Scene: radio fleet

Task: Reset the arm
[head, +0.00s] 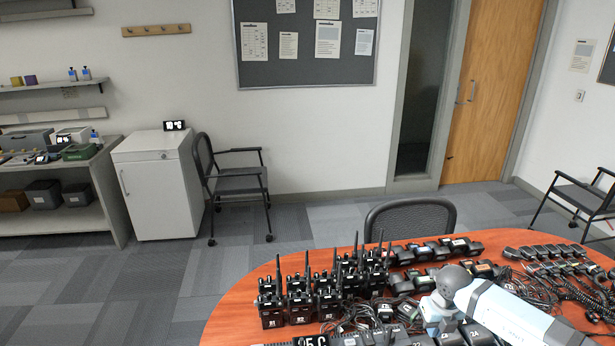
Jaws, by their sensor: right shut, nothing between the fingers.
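My right arm (510,316) reaches in from the lower right over the wooden table. It is a white link with a grey rounded joint. My right gripper (436,318) points down at its end, small and partly hidden among the dark items on the table. It is shut and holds nothing that I can see. I cannot tell whether it touches the items around it. My left gripper and left arm are not in this view.
The orange-brown table (235,310) is crowded with upright black radios (300,303), battery packs, cables and handsets (560,262). Its left edge is bare. A black chair (412,217) stands behind it.

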